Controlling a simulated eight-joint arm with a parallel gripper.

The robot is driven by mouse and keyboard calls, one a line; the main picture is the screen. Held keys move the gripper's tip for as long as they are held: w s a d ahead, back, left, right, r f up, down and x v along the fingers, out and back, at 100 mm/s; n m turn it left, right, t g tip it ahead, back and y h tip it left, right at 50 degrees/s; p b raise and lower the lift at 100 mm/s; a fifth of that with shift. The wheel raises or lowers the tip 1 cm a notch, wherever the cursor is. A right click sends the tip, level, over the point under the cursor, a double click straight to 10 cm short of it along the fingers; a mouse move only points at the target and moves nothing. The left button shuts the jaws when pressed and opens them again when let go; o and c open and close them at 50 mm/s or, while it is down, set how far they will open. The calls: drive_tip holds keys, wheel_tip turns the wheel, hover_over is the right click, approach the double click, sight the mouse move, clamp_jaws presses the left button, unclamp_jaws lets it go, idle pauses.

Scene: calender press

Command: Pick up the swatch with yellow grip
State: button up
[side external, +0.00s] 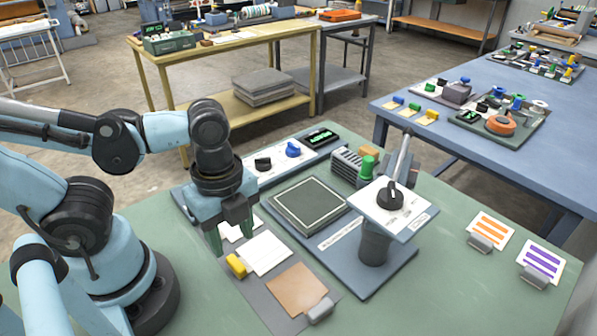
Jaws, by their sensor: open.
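A white swatch (266,254) with a yellow grip (237,265) at its left corner lies on a grey mat (252,296) at the front of the green table. My gripper (232,244) points down, open and empty, just behind and above the yellow grip. Its green fingers are apart. Whether they touch anything below cannot be told from this view. Another pale swatch (233,234) lies behind, partly hidden by my fingers. A tan swatch (297,287) with a grey grip (320,310) lies to the front right on the same mat.
A press with a square plate (309,205) and a dial head (391,200) on a post stands right of the swatches. A control panel (284,162) with knobs is behind. Striped cards (491,229) (541,264) with grey grips lie at right. The table's front right is clear.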

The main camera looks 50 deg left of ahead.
sight(235, 262)
drive_tip(key=shift+a+f, duration=0.2)
drive_tip(key=shift+f, duration=3.3)
clamp_jaws()
